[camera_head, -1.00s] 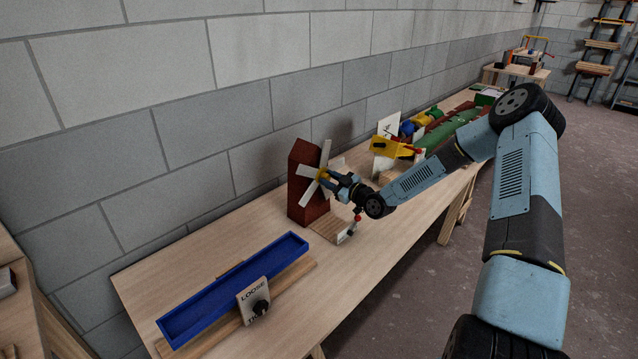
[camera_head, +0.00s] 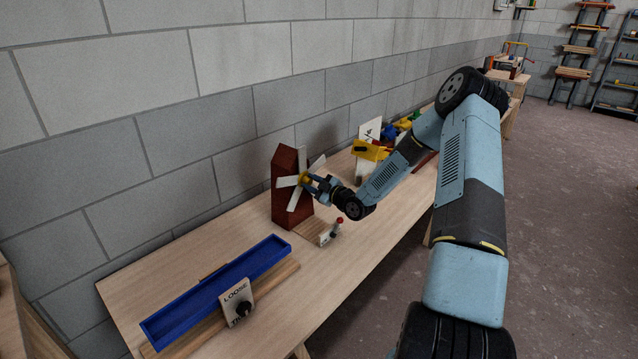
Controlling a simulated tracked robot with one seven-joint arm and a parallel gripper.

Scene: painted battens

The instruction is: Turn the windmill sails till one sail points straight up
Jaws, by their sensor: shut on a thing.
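The windmill is a dark red-brown tower (camera_head: 284,205) standing on the bench, with pale sails (camera_head: 288,182) on its right-hand face. One sail points close to upward, leaning slightly left in the picture. Others point to the upper right, to the left and downward. A yellow hub (camera_head: 304,178) sits at their centre. My gripper (camera_head: 311,182) reaches in from the right and is shut on the hub. Its fingers partly hide the hub and the right side of the sails, so the exact grip is hard to see.
A blue tray (camera_head: 215,290) and a dial marked LOOSE (camera_head: 238,302) are at the near left of the bench (camera_head: 125,285). A small red-knobbed part (camera_head: 339,221) stands below my wrist. A yellow object (camera_head: 370,151) and a white card stand behind my arm. A block wall runs behind.

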